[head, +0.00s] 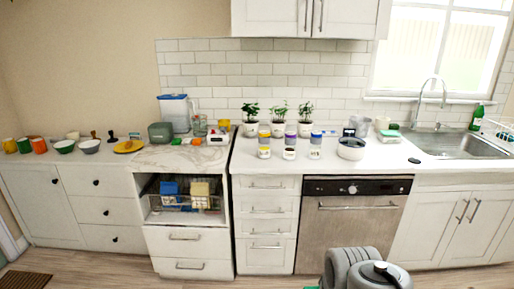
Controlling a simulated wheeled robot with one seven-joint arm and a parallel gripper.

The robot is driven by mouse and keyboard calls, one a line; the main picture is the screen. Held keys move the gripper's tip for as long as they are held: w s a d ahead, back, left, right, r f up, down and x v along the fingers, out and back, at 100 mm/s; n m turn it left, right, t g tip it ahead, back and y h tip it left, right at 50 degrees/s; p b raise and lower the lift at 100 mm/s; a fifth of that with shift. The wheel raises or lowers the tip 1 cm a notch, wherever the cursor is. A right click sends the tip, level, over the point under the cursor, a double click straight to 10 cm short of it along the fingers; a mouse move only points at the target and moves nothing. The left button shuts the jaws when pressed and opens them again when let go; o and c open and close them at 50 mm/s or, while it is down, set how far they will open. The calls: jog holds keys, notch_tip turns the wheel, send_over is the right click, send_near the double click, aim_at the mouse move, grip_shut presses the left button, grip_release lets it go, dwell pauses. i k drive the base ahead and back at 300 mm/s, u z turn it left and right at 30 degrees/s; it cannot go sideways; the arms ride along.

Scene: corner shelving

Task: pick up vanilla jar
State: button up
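Several small lidded jars stand upright in two short rows on the counter, left of the dishwasher. They include a jar with yellow (264,152), a white jar (289,154), a jar with blue-grey (315,153) and a purple-topped jar (290,138). Their labels are too small to read, so I cannot tell which is the vanilla jar. My gripper is not in view. Grey rounded links of my arm show at the bottom right of centre, well below and in front of the counter.
Three potted plants (279,128) stand behind the jars. A white rice-cooker-like pot (351,149) is to their right, with a sink (465,146) further right. The drawers (267,211) and dishwasher (350,227) are closed. Floor is free at front left.

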aim_at(264, 137)
jog(key=u, duration=0.7)
jog(key=i, duration=2.55)
jog(key=z, duration=0.2)
